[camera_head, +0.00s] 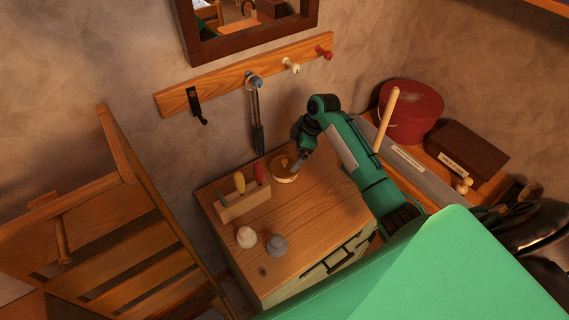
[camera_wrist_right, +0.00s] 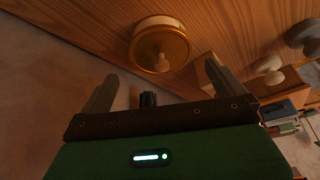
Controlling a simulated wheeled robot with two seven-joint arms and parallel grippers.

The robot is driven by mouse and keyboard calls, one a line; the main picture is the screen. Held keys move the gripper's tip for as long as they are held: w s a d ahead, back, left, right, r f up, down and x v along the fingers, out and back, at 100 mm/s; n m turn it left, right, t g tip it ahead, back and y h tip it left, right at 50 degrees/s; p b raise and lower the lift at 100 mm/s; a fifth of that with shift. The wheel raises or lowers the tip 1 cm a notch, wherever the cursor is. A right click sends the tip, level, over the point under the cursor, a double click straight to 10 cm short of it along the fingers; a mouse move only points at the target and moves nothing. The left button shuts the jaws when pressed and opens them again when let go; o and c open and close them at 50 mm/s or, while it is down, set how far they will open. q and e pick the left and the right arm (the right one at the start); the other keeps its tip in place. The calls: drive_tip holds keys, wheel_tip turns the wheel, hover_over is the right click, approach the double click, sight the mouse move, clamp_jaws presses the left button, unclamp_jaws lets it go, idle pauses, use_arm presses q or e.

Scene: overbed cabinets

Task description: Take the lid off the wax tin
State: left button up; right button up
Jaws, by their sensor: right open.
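The wax tin (camera_head: 284,177) stands near the back edge of the wooden cabinet top. It is round and cream-coloured, and it also shows in the right wrist view (camera_wrist_right: 143,25). Its round golden lid (camera_wrist_right: 174,46), with a small knob in the middle, sits on the tin. My right gripper (camera_head: 293,164) is over the tin in the head view and partly covers it. In the right wrist view, its two fingers are apart with nothing between them (camera_wrist_right: 160,71), and the lid is beyond the fingertips. I cannot tell the exact gap. My left gripper is not in view.
A wooden block with coloured-handled tools (camera_head: 243,204) stands left of the tin. A pale knobbed item (camera_head: 246,237) and a grey one (camera_head: 277,245) stand towards the front. A peg rail (camera_head: 245,75) hangs behind. A red tub (camera_head: 411,112) and a dark box (camera_head: 467,153) are at right.

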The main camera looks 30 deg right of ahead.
sight(289, 165)
drive_tip(key=shift+a+f+p, duration=0.15)
drive_tip(key=shift+f+p, duration=0.1)
drive_tip(key=shift+p, duration=0.05)
drive_tip(key=p+x, duration=0.1)
drive_tip(key=x, duration=0.2)
drive_tip(key=shift+a+f+p, duration=0.1)
drive_tip(key=shift+f+p, duration=0.05)
drive_tip(key=shift+p, duration=0.2)
drive_tip(key=shift+w+a+f, duration=0.1)
drive_tip(key=shift+a+f, duration=0.05)
drive_tip(key=shift+f, duration=0.45)
drive_tip(key=c, duration=0.7)
